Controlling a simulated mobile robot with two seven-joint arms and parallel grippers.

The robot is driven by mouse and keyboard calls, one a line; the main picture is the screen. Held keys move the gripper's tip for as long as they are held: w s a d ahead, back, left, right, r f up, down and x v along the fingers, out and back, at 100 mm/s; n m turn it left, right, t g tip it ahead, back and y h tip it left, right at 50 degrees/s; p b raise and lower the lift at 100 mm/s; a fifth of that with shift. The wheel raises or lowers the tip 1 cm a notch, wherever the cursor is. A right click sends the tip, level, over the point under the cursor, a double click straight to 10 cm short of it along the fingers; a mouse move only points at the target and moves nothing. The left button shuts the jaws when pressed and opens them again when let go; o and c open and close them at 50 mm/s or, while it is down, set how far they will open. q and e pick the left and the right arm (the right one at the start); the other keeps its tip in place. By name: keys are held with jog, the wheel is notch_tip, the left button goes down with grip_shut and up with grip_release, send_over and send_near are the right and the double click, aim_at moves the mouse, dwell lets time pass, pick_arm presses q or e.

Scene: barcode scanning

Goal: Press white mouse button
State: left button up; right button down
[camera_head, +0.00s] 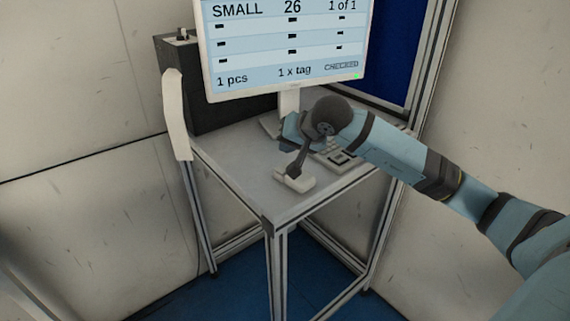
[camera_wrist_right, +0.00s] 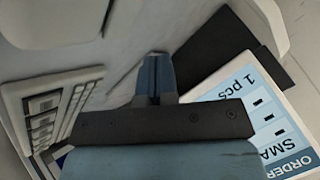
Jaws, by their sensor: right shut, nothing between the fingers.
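The white mouse (camera_head: 294,182) lies on the grey table near its front edge in the head view. My right gripper (camera_head: 292,175) points down at it from above, with its fingertips at or just over the mouse's top. I cannot tell whether they touch. In the right wrist view the fingers of my right gripper (camera_wrist_right: 154,62) are together with nothing between them. I cannot clearly pick out the mouse in that view. My left gripper is not in view.
The monitor (camera_head: 282,50) stands behind, its screen reading "SMALL 26" and "CHECKED". A keyboard (camera_head: 341,160) lies right of the mouse, partly hidden by my right arm. A dark box (camera_head: 185,85) stands at the back left. The table's left front surface (camera_head: 235,175) is clear.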

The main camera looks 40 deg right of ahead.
jog(key=shift+r+p, duration=0.4)
jog(key=shift+r, duration=0.95)
